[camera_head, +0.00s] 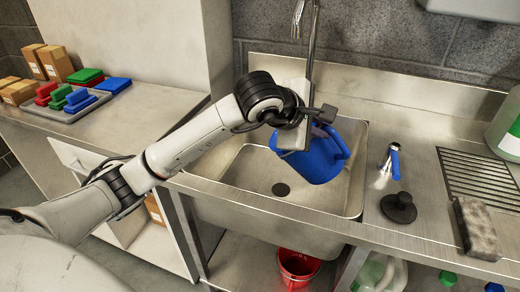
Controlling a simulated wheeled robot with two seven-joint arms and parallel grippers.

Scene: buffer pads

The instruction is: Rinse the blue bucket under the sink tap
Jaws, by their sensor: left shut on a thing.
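The blue bucket (318,158) is held tilted over the sink basin (262,177). My left gripper (318,118) is shut on the blue bucket near its upper part; the gripper hides some of the bucket's top. The sink tap (311,40) rises behind my gripper, and its lower part is partly hidden by my wrist. I cannot tell whether water is running. The basin floor shows a dark drain (281,189). My right gripper is not in view.
Right of the basin are a blue-handled tool (394,163), a black plug-like disc (398,207), a sponge (477,228) and a drain grate (480,178). A red bucket (297,266) stands below. Coloured pads (72,98) and boxes (50,62) sit at left.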

